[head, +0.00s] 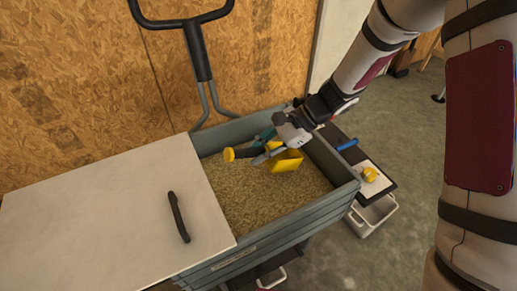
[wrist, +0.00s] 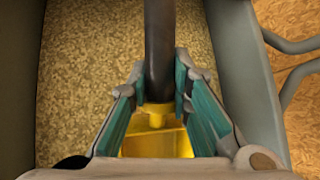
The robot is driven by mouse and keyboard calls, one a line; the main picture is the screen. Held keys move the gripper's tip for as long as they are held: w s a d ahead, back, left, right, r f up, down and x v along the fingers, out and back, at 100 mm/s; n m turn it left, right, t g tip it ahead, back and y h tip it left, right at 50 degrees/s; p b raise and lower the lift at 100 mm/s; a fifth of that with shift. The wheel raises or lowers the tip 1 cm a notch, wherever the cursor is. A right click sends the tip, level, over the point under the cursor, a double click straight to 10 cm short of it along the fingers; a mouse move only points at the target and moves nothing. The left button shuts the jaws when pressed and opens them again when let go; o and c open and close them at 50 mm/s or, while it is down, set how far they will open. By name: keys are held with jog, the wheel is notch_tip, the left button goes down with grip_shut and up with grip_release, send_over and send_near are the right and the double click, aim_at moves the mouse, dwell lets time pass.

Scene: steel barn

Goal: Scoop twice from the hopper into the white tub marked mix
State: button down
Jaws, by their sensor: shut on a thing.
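The grey-green hopper (head: 340,195) is a wheeled bin filled with tan grain (head: 260,200). My gripper (head: 266,152) is over the open right part of the hopper, shut on the dark handle of a yellow scoop (head: 287,161). The handle's yellow end points left. In the wrist view my gripper (wrist: 158,100) has the dark handle (wrist: 159,45) between its teal pads, with the yellow scoop (wrist: 157,140) below. I cannot tell whether the scoop touches the grain or holds any. A white tub (head: 372,217) stands right of the hopper; no marking is readable on it.
A pale lid (head: 110,215) with a black handle covers the hopper's left part. A dark-and-white surface (head: 375,172) beside the hopper carries a blue item (head: 347,145) and a yellow item (head: 370,174). A black push handle (head: 197,50) rises behind, near the board wall. Concrete floor lies right.

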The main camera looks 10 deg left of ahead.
notch_tip(320, 180, down, 9)
jog(key=b, duration=0.6)
jog(key=shift+f+b, duration=0.2)
jog(key=shift+b, duration=0.15)
jog(key=shift+f+b, duration=0.3)
jog(key=shift+f, duration=0.15)
dwell(0.6)
jog(key=shift+r, duration=0.15)
dwell(1.1)
notch_tip(320, 180, up, 25)
jog(key=p, duration=2)
dwell(1.0)
